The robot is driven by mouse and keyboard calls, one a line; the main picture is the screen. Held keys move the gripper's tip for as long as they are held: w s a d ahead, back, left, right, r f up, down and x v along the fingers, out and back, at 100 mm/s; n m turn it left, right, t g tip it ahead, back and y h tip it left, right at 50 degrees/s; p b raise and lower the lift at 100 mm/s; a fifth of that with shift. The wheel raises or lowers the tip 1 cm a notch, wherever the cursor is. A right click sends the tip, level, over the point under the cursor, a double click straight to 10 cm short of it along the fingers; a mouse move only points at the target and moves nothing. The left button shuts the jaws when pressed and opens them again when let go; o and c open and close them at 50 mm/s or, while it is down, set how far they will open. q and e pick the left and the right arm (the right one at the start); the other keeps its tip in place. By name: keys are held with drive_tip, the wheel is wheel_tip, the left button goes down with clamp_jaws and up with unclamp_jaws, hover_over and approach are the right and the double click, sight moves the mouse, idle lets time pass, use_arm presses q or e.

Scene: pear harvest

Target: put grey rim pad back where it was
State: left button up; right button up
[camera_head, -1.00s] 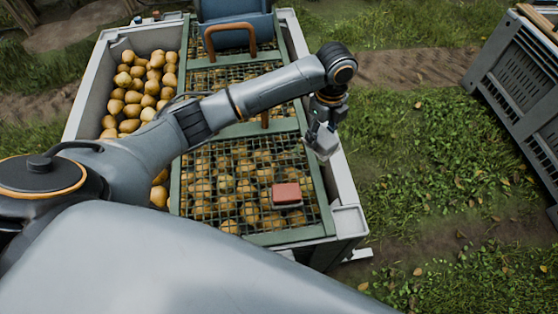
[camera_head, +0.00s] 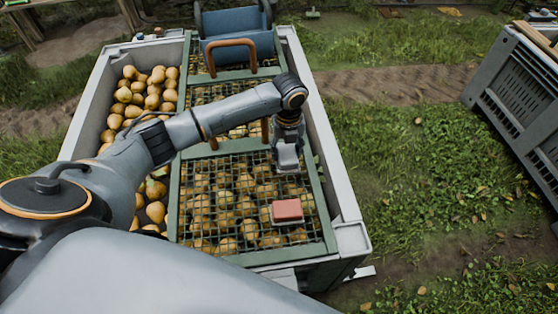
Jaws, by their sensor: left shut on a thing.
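My left gripper (camera_head: 287,147) hangs over the right part of the near mesh panel, just inside the crate's right wall. It is shut on the grey rim pad (camera_head: 288,160), a small light-grey block below the fingers. The pad seems to be held above the mesh, but its exact height is hard to tell. The crate's pale grey right rim (camera_head: 334,170) is bare beside it. The fingertips are small and partly hidden by the wrist. My right gripper is not in view.
A red block (camera_head: 287,210) lies on the green-framed mesh lid (camera_head: 184,200) in front of the pad. Brown handles (camera_head: 231,44) stand up from the lid. Pears (camera_head: 150,95) fill the open left part. A blue bin (camera_head: 236,50) stands behind; a dark grey crate (camera_head: 520,95) is right.

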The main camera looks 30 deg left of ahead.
sight(279, 151)
use_arm(q)
drive_tip(key=a+f, duration=0.2)
drive_tip(key=shift+s+f, duration=0.3)
drive_tip(key=shift+s, duration=0.1)
drive_tip(key=shift+f, duration=1.6)
drive_tip(key=shift+f, duration=0.1)
drive_tip(key=o, duration=1.1)
wheel_tip(279, 151, up, 12)
drive_tip(key=shift+r+p, duration=0.15)
drive_tip(key=shift+p, duration=0.15)
drive_tip(key=shift+s, duration=0.1)
